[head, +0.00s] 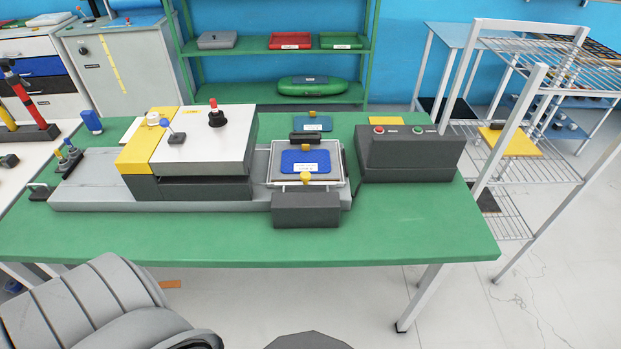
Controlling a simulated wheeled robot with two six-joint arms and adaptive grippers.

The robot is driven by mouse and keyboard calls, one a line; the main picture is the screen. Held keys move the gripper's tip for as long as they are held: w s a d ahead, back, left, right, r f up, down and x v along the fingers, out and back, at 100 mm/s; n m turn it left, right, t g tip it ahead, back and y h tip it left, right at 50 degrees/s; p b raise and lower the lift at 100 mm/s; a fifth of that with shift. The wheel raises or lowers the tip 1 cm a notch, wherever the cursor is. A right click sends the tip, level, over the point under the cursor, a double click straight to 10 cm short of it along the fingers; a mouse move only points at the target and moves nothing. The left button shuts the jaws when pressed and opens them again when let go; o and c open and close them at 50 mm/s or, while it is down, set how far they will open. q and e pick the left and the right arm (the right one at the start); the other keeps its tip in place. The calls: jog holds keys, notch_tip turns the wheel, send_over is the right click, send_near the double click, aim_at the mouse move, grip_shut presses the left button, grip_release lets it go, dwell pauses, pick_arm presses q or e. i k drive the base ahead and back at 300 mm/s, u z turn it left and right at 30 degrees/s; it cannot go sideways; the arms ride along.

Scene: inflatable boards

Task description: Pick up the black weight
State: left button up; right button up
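A small black piece with a red top (216,114) stands on the white top of the press-like machine (203,140). A dark block (305,137) sits behind the blue pad (306,162), and a larger dark grey block (306,209) sits in front of it near the table's front. I cannot tell for sure which of these dark things is the black weight. Neither of my grippers shows in the head view.
The green table (400,243) is clear along its front and right front. A dark control box (411,148) with red and green buttons stands at the right. A wire rack (490,165) stands beyond the table's right end. Green shelves (262,52) stand behind.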

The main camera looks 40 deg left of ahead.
aim_at(41, 193)
jog(key=u, duration=4.3)
jog(key=i, duration=1.5)
jog(key=z, duration=2)
